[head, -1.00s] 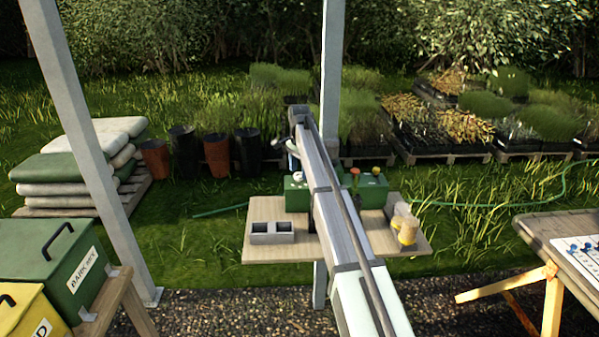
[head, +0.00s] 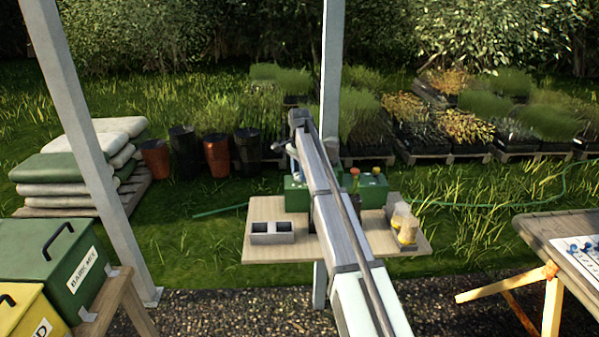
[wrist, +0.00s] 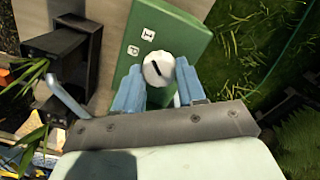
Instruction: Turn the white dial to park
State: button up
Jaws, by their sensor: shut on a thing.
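The white dial (wrist: 158,68) has a dark line across its face and sits on a green box (wrist: 185,35) in the wrist view. Two white labels with dark marks, an upper one (wrist: 148,33) and a lower one (wrist: 133,50), lie on the box above and left of the dial. My gripper (wrist: 159,84) has its blue fingers on either side of the dial and is shut on it. In the head view the green box (head: 294,194) stands on the small table, and my arm hides part of it. I cannot make out the dial there.
The wooden table (head: 275,252) holds a grey two-hole block (head: 271,238) at left and tan and yellow pots (head: 405,228) at right. A post (head: 331,80) rises behind my arm.

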jog(key=shift+c, duration=0.7)
jog(key=shift+n, duration=0.3)
jog(key=n, duration=0.2)
jog(key=shift+n, duration=0.4)
jog(key=n, duration=0.5)
jog(key=shift+a, duration=0.1)
jog(key=shift+n, duration=0.3)
jog(key=o, duration=1.1)
jog(key=shift+c, duration=0.2)
